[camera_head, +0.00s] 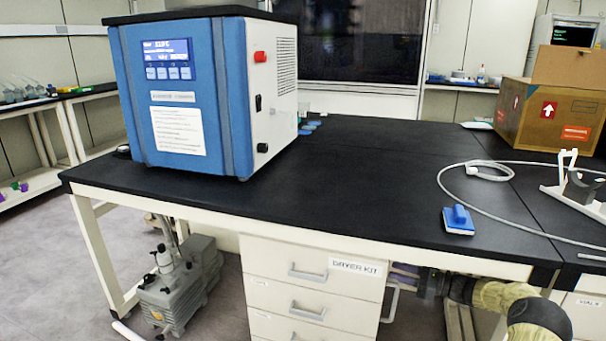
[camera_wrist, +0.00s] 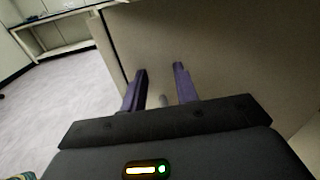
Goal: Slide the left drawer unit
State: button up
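The left drawer unit (camera_head: 312,292) is a pale cabinet under the black bench, with several grey-handled drawers and a "DRYER KIT" label. A pale upright handle (camera_head: 390,304) shows at its right side. My gripper (camera_head: 405,271) is beside that right side, below the bench top. In the wrist view, its two purple fingers (camera_wrist: 160,70) are apart and point at a beige panel (camera_wrist: 215,50). A small grey piece (camera_wrist: 163,101) shows between them, perhaps part of the handle. I cannot tell whether either finger touches it.
A blue freeze dryer (camera_head: 200,90) stands on the black bench top (camera_head: 360,190). A grey pump (camera_head: 178,290) sits on the floor left of the drawers. Another drawer unit (camera_head: 585,312) is at the far right. Open floor (camera_head: 50,270) lies left.

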jog(key=s+a+n+g+h+p, duration=0.2)
jog(key=s+a+n+g+h, duration=0.95)
jog(key=s+a+n, duration=1.05)
jog(key=s+d+r+n+t+h, duration=0.1)
jog(key=s+d+r+t+h, duration=0.15)
jog(key=s, duration=0.25)
jog(key=s+d+r+t+h, duration=0.1)
jog(key=s+r+t, duration=0.1)
jog(key=s+r, duration=0.25)
notch_tip(320, 180, up, 38)
jog(key=s+p, duration=0.1)
jog(key=p, duration=3.7)
jog(key=shift+f, duration=0.15)
jog(key=shift+w, duration=0.1)
